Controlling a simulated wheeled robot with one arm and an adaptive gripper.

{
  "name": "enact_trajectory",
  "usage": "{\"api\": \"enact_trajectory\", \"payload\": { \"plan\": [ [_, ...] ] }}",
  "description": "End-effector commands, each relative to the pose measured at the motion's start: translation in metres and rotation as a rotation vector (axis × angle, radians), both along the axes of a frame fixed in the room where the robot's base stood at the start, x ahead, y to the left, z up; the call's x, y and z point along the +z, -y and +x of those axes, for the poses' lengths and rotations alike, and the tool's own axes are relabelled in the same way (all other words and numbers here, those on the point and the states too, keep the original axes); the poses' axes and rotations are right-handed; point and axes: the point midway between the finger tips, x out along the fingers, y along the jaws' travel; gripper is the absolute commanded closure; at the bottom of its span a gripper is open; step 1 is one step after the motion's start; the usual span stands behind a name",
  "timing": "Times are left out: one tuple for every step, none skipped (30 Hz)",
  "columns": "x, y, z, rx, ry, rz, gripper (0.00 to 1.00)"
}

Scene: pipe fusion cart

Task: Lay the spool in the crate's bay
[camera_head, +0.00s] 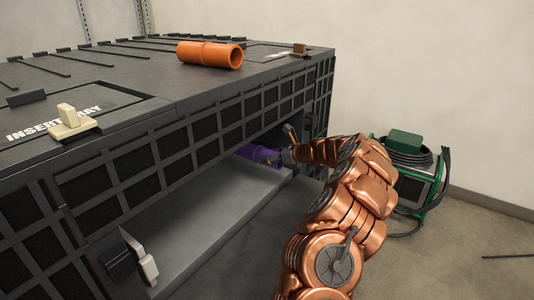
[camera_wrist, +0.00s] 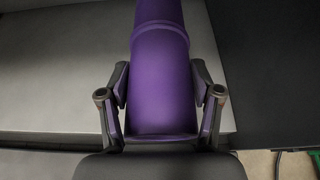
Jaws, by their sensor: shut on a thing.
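A purple pipe piece, which looks like the spool (camera_wrist: 160,75), is between the two fingers of my gripper (camera_wrist: 161,88) in the wrist view. The fingers press on both its sides near its close end, and its far end runs out of the picture. In the head view my gripper (camera_head: 288,157) reaches into the open bay (camera_head: 222,200) in the front of the black crate (camera_head: 200,128). Only a short stretch of the purple spool (camera_head: 258,153) shows there, under the bay's upper edge. Whether it touches the light grey bay floor cannot be told.
An orange pipe fitting (camera_head: 210,54) lies on the crate's top. A beige handle (camera_head: 72,121) stands on the lid marked "INSERT TRAY". A light latch (camera_head: 141,262) is at the bay's near end. A green-framed machine with hose (camera_head: 410,178) stands on the floor at right.

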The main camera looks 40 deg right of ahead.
Motion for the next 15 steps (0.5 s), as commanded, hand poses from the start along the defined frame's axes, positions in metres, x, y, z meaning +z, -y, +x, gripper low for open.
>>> {"api": "enact_trajectory", "payload": {
  "plan": [
    [0.000, 0.002, -0.001, -0.004, 0.001, 0.000, 0.87],
    [0.000, 0.004, -0.002, -0.005, 0.001, 0.000, 0.87],
    [-0.001, 0.005, -0.002, -0.008, 0.001, 0.000, 0.87],
    [-0.001, 0.006, -0.003, -0.009, 0.001, 0.000, 0.87],
    [-0.002, 0.007, -0.003, -0.011, 0.001, 0.000, 0.87],
    [-0.004, 0.008, -0.004, -0.013, 0.001, -0.001, 0.87],
    [-0.005, 0.009, -0.005, -0.014, 0.001, 0.000, 0.87],
    [-0.006, 0.010, -0.005, -0.015, 0.001, 0.000, 0.87],
    [-0.009, 0.010, -0.005, -0.016, 0.001, -0.001, 0.87],
    [-0.011, 0.011, -0.006, -0.016, 0.001, 0.000, 0.87],
    [-0.013, 0.011, -0.006, -0.017, 0.001, 0.000, 0.87],
    [-0.016, 0.011, -0.006, -0.017, 0.000, -0.001, 0.87],
    [-0.018, 0.011, -0.006, -0.017, 0.000, -0.001, 0.87],
    [-0.021, 0.011, -0.006, -0.017, 0.000, -0.001, 0.87],
    [-0.025, 0.011, -0.006, -0.017, 0.000, -0.001, 0.87]
  ]
}}
